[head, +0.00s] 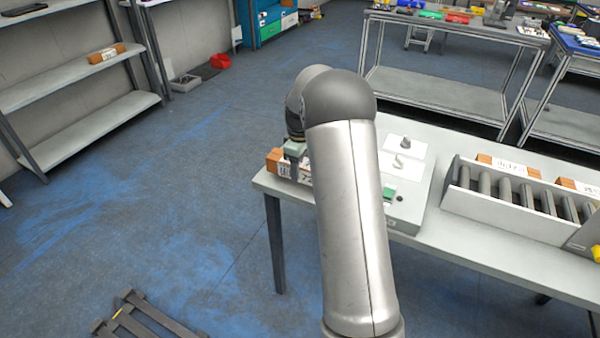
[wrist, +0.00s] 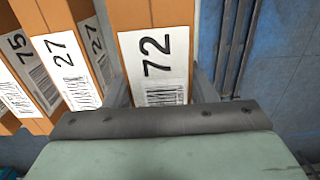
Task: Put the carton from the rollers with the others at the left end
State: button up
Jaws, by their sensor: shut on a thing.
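My gripper (wrist: 162,98) is shut on an orange-brown carton with a white label marked 72 (wrist: 155,55), with one finger on each side of it. In the head view my gripper (head: 296,150) is at the left end of the table, partly hidden by my arm. Other cartons (wrist: 60,60), with labels 27 and 75, stand close to the left of the held one in the wrist view. Cartons (head: 274,160) show below my gripper in the head view; I cannot tell which is held, or whether its base touches the table.
The roller conveyor (head: 500,210) stands on the table's right part, with a carton (head: 508,166) and another carton (head: 577,186) behind its rollers. A grey panel (head: 408,205) with a green button lies mid-table.

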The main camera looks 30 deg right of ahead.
aim_at(300, 173)
jog(key=shift+w+f, duration=0.15)
jog(key=shift+f, duration=1.45)
jog(key=shift+f, duration=0.15)
jog(key=o, duration=1.3)
